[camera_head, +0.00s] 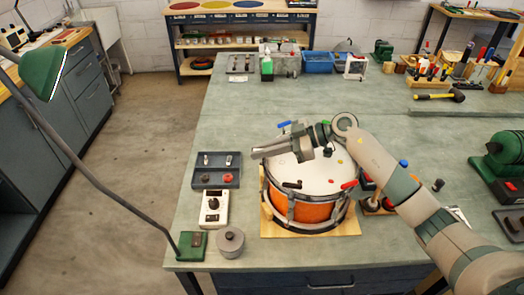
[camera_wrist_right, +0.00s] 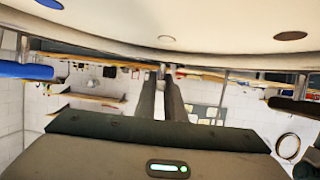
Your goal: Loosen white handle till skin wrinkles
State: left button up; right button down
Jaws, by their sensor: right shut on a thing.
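The drum, with an orange shell (camera_head: 313,212) and a pale skin (camera_head: 305,174), sits on a wooden board on the bench. The skin looks smooth in the head view. My right gripper (camera_head: 256,152) reaches over the skin, its fingertips at the drum's left rim. In the wrist view, the fingers (camera_wrist_right: 161,75) are close together at the rim, shut on the white handle, which they mostly hide. A blue handle (camera_head: 284,124), a black handle (camera_head: 291,185) and a red handle (camera_head: 349,184) show elsewhere around the rim. My left gripper is not in view.
Left of the drum are a dark tray (camera_head: 217,181), a white box with a knob (camera_head: 214,219) and a grey lidded pot (camera_head: 230,242). A green lamp (camera_head: 42,72) stands at far left.

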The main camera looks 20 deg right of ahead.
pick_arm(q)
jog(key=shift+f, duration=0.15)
pick_arm(e)
jog(key=shift+n, duration=0.3)
